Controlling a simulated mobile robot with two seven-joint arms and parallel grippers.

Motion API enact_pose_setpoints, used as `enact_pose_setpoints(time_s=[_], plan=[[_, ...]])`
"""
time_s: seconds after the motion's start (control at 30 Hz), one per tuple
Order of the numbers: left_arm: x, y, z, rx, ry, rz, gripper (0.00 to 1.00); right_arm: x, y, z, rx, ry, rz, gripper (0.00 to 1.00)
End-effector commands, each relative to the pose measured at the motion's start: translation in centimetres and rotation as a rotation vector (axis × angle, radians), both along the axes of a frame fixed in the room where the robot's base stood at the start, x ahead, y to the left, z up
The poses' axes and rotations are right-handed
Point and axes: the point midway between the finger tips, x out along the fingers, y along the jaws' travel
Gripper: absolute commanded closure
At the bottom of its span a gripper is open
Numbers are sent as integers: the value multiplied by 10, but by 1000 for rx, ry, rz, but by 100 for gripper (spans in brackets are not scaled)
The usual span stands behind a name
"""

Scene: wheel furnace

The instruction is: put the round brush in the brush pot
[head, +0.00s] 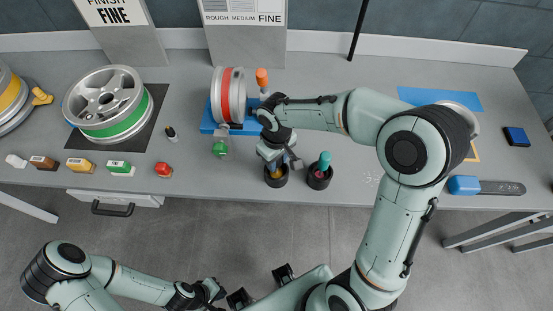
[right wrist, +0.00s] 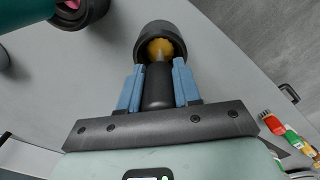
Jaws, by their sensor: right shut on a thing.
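My right gripper (head: 286,163) is shut on the round brush (right wrist: 158,88), with the blue fingers on both sides of its black handle. The brush's yellow bristles (right wrist: 160,48) point into the mouth of a dark round pot (right wrist: 152,28). In the head view this pot (head: 277,180) stands near the front edge of the bench, under my right gripper, with some yellow showing in its mouth. How deep the bristles sit is hard to tell. My left gripper (head: 216,291) is low in the head view, away from the bench; its fingers are too small to read.
A second dark pot (head: 319,180) holds a teal-handled tool (head: 325,160) just to the right. A red-banded wheel (head: 228,97) stands on a blue base behind. A green-banded wheel (head: 108,105) and several small coloured blocks lie left. A blue-handled tool (head: 464,185) lies right.

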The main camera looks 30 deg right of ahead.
Motion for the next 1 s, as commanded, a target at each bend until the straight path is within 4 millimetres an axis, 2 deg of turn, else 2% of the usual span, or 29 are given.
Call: enact_pose_setpoints(time_s=[0.4, 0.43, 0.5, 0.83, 1.0], plan=[[-2, 0, -4, 0, 2, 0, 100, 0, 0, -7, 0, -1, 0, 98], [-2, 0, -4, 0, 2, 0, 100, 0, 0, -7, 0, -1, 0, 64], [-2, 0, -3, 0, 2, 0, 100, 0, 0, -6, 0, -1, 0, 42], [0, 0, -1, 0, 1, 0, 100, 0, 0, -3, 0, -2, 0, 42], [2, 0, 3, 0, -2, 0, 100, 2, 0, 17, 0, -7, -1, 42]])
